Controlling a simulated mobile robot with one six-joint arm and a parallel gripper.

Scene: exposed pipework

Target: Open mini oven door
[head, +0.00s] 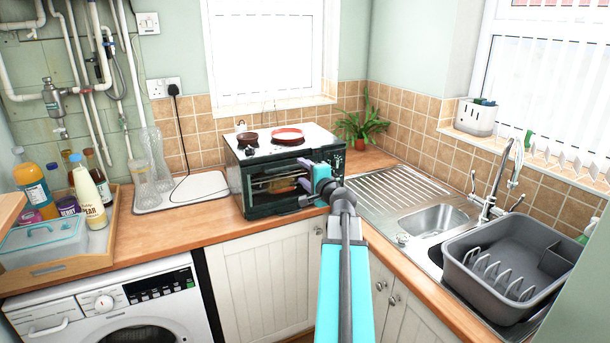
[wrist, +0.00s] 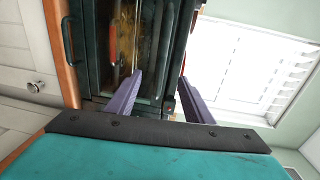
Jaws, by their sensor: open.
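The mini oven (head: 238,190) is a dark box with a white top, standing on the wooden counter below the window. It also shows sideways in the wrist view (wrist: 90,55). A rack and a yellow-brown item (wrist: 128,35) show inside it. My gripper (head: 306,172) is open and empty in front of the oven's right side.
A plant (head: 362,126) stands behind on the right. The sink (head: 435,219) and a grey dish rack (head: 505,255) are to the right. A wooden tray (head: 75,262) with bottles is left, above a washing machine (head: 110,310).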

